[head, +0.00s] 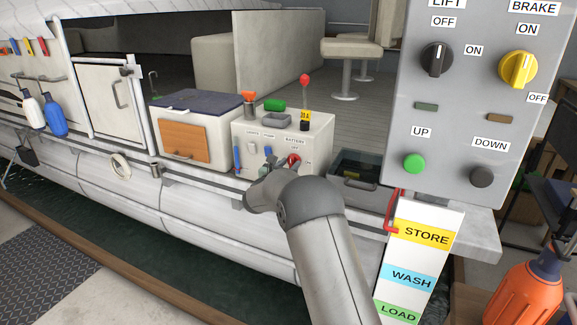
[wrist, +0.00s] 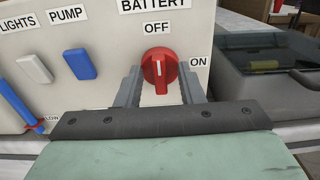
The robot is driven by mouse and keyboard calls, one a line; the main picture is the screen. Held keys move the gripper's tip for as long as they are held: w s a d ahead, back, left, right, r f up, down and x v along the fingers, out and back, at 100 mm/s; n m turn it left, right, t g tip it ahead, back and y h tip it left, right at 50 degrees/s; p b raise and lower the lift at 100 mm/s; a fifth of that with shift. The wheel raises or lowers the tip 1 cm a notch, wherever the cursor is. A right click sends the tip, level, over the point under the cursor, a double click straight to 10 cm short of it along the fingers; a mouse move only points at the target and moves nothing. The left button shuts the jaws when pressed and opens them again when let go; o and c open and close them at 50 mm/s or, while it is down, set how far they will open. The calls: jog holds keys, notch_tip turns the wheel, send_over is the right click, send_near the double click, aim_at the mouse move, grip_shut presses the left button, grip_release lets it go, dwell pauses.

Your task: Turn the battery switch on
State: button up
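The battery switch (wrist: 160,68) is a red rotary knob on the front of a white box (head: 310,130). In the wrist view, its white mark points up toward the OFF label, and the ON label is to its right. The knob also shows in the head view (head: 293,160), partly behind my arm. My gripper (wrist: 160,88) is open, with one finger on each side of the knob's lower part. I cannot tell whether either finger touches it.
Left of the knob are a blue PUMP rocker (wrist: 80,64) and a white LIGHTS rocker (wrist: 35,69). A dark open bin (head: 352,170) stands right of the white box, and a cooler (head: 196,128) stands left. A grey control panel (head: 460,120) rises at the right.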

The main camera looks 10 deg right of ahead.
grip_shut()
